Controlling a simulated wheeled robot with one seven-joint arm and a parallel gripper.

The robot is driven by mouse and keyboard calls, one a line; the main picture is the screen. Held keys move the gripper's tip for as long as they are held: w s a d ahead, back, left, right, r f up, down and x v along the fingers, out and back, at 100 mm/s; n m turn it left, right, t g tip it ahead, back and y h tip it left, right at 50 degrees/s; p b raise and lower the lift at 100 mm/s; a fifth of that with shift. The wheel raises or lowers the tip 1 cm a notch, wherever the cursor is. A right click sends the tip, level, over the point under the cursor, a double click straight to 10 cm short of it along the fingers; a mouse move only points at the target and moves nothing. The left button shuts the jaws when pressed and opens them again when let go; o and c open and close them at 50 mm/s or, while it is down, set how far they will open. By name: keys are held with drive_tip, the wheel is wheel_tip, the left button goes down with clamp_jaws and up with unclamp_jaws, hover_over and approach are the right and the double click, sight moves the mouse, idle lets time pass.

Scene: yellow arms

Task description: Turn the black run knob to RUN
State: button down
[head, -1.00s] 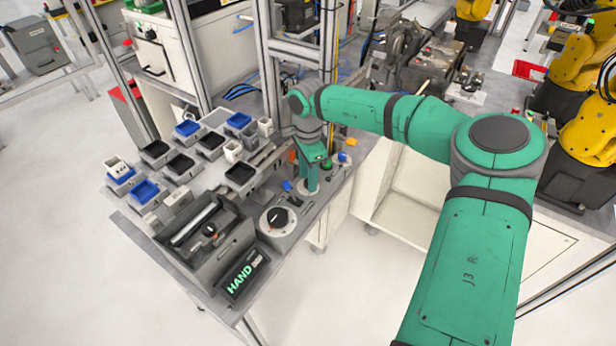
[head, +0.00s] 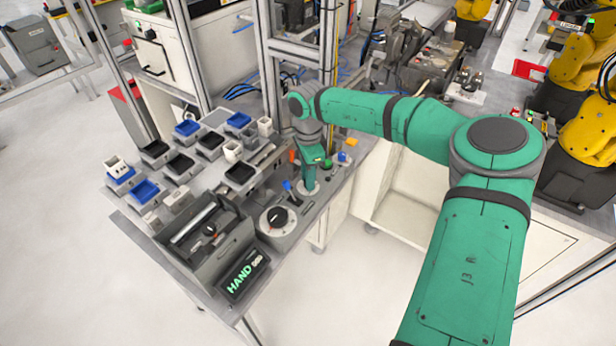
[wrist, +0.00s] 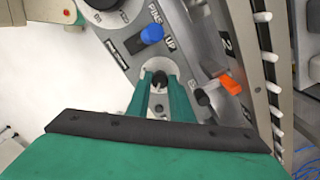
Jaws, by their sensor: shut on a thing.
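The black knob (wrist: 159,78) sits on a round light plate in the wrist view, with its pointed end showing between my fingertips. My gripper (wrist: 160,86) is shut on this knob, one green finger on each side. In the head view my gripper (head: 309,183) points down at the console, and its fingers mostly hide the knob. I cannot read any marks around the knob, so its exact setting is unclear. The display (head: 243,274) at the console's near end reads HAND in green.
A blue lever (wrist: 152,34) marked PINS UP stands close beside my gripper. A large white dial with a black handle (head: 278,217) lies nearer the front. An orange lever (wrist: 231,84) is on the other side. Trays and small bins (head: 180,164) fill the table's left.

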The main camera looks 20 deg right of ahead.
drive_tip(key=m, duration=0.3)
drive_tip(key=shift+m, duration=0.4)
drive_tip(key=m, duration=0.4)
drive_tip(key=shift+m, duration=0.3)
drive_tip(key=m, duration=0.4)
drive_tip(key=shift+m, duration=2.4)
drive_tip(key=c, duration=1.6)
unclamp_jaws()
drive_tip(key=shift+o, duration=0.2)
